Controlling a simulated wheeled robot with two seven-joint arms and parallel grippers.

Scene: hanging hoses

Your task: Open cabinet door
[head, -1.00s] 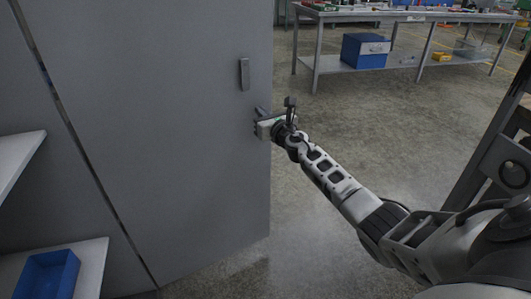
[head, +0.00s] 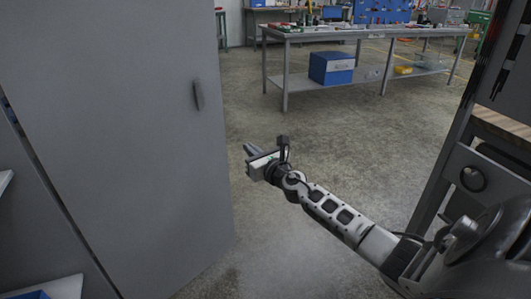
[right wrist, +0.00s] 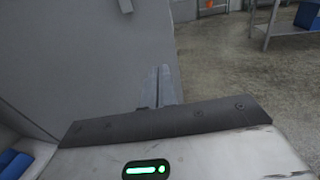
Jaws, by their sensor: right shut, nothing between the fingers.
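The grey cabinet door (head: 130,160) stands swung open on the left of the head view, with the cabinet's inside showing past its hinge side. Its handle (head: 198,94) is a short vertical grey bar near the free edge. My right gripper (head: 249,149) is shut and empty, just right of the door's free edge and below the handle; a gap of floor shows between them. In the right wrist view the shut fingers (right wrist: 160,85) overlap the edge of the door (right wrist: 80,70); I cannot tell contact there. My left gripper is not in view.
White cabinet shelves (head: 60,288) and a blue bin (right wrist: 14,163) are at the left. A workbench (head: 360,33) with a blue box (head: 331,68) on its lower shelf stands at the back. A dark frame (head: 450,150) rises at the right. Floor (head: 330,150) between is clear.

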